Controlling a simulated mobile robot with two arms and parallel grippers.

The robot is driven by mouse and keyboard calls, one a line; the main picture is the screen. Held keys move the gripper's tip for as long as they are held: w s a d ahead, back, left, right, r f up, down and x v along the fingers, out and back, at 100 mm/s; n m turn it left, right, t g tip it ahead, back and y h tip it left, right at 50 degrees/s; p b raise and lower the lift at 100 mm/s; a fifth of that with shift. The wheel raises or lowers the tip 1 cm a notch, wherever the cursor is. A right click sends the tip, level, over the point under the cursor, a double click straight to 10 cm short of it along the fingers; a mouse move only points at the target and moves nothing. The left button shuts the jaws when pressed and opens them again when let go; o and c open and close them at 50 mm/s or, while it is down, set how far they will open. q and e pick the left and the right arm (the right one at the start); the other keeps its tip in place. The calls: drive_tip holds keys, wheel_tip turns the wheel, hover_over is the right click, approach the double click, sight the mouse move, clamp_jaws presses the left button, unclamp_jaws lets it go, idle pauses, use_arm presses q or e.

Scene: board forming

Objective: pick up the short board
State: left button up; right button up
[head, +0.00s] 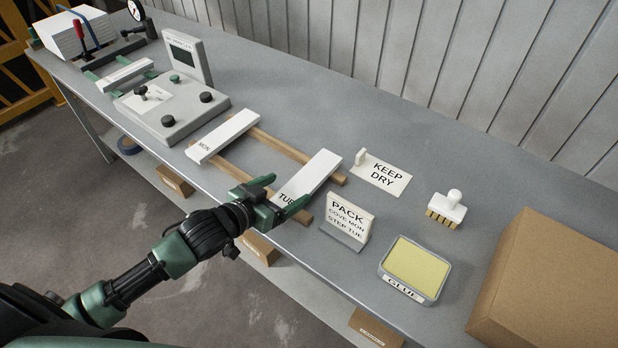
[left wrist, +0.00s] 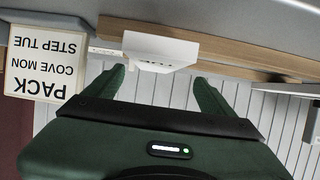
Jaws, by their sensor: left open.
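A white board marked TUE (head: 312,174) lies across two wooden rails on the grey bench. A similar white board marked MON (head: 224,136) lies across the same rails, farther left. I cannot tell from the pictures which is shorter. My left gripper (head: 282,194) is open at the near end of the TUE board, with its green fingers on either side of that end. In the left wrist view, the white board end (left wrist: 160,50) shows ahead, between the fingertips (left wrist: 160,76). Contact cannot be told. My right gripper is not in view.
A PACK sign (head: 348,219) stands close right of the gripper. A KEEP DRY card (head: 381,174), a brush (head: 447,207), a glue pad (head: 414,268) and a cardboard box (head: 555,285) are farther right. A grey machine (head: 172,107) stands left. The bench behind the boards is clear.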

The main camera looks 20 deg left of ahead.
sight(303, 183)
use_arm(q)
drive_tip(key=x, duration=0.3)
drive_tip(key=p+x, duration=0.1)
drive_tip(key=x, duration=0.1)
drive_tip(key=shift+w+d+f, duration=0.15)
drive_tip(key=shift+w+d, duration=0.05)
drive_tip(key=shift+d, duration=0.3)
drive_tip(key=c, duration=1.8)
wheel_tip(303, 183, up, 20)
